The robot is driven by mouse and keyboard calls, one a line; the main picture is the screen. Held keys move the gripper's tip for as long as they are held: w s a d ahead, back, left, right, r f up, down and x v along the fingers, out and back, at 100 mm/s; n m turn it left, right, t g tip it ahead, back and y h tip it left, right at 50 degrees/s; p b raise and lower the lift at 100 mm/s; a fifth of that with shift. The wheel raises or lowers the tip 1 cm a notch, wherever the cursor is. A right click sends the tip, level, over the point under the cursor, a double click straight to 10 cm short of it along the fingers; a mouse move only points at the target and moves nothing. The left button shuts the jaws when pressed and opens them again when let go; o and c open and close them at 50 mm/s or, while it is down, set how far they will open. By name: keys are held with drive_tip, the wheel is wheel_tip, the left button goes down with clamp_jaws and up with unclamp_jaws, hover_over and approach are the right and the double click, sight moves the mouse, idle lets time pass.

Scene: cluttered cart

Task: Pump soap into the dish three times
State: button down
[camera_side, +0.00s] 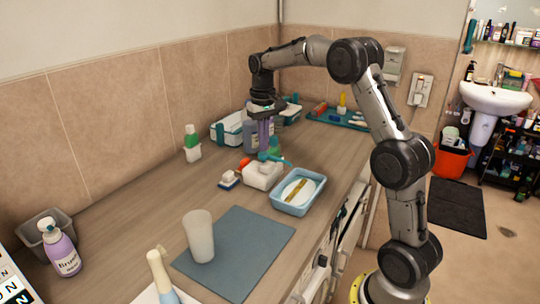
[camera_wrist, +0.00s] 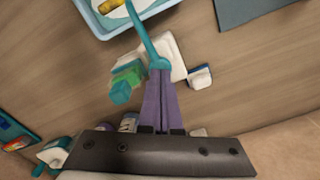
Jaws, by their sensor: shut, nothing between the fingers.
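The soap dispenser (camera_side: 262,176) is a white bottle with a teal pump head, upright on the counter. In the wrist view its white body (camera_wrist: 178,56) is partly hidden by the teal pump (camera_wrist: 160,63). The long spout reaches over the light blue dish (camera_side: 312,197), which holds a white oval piece and a yellow item. The dish also shows at the wrist view's top edge (camera_wrist: 98,30). My gripper (camera_side: 264,147) points down with its purple fingers shut and empty. Its tips (camera_wrist: 160,72) are right at the pump head; I cannot tell whether they touch.
A green item (camera_wrist: 126,82) stands close beside the dispenser. A small white-and-blue block (camera_side: 228,180) lies on its other side. Containers and bottles (camera_side: 228,128) crowd the wall behind. A grey mat (camera_side: 240,250) with a frosted cup (camera_side: 199,237) lies in front.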

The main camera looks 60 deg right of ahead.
drive_tip(key=shift+f, duration=1.15)
drive_tip(key=shift+r, duration=1.5)
drive_tip(key=shift+r, duration=2.5)
drive_tip(key=shift+a, duration=0.1)
